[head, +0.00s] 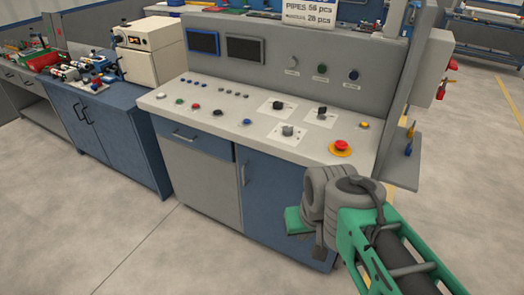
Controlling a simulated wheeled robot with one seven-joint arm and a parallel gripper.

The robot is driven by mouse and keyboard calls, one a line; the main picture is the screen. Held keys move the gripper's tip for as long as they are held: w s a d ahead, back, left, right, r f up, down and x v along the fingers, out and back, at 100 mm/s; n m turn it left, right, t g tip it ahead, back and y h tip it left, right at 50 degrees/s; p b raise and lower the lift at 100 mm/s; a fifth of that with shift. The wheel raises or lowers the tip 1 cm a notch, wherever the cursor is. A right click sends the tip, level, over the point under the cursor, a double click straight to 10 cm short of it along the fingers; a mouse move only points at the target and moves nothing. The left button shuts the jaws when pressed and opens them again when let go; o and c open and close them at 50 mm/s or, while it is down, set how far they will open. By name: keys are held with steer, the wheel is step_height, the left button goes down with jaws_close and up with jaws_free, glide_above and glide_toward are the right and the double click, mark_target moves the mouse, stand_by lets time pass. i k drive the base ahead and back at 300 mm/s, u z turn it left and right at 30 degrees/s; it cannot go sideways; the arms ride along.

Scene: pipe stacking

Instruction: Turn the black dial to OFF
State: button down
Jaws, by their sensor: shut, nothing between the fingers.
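A black dial (277,105) sits on a white square plate on the light sloping top of the control console (215,124). A second black dial (321,111) on a similar plate is to its right. A grey dial (288,130) is nearer the front edge. The dial markings are too small to read, so I cannot tell which setting each points at. My gripper (316,248) hangs in front of the console's blue cabinet, below the top's front edge and apart from the dials. It is shut and empty, partly hidden by my wrist.
A red emergency button (341,147) on a yellow base stands at the console's right front. Several small coloured buttons line the left of the top. An upright panel with two dark screens (245,49) rises behind. A blue workbench (106,120) stands left. The floor in front is clear.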

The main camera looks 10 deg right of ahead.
mark_target(277, 105)
steer(key=u, duration=0.4)
steer(key=i, duration=1.05)
steer(key=u, duration=0.8)
steer(key=i, duration=1.15)
steer(key=u, duration=0.2)
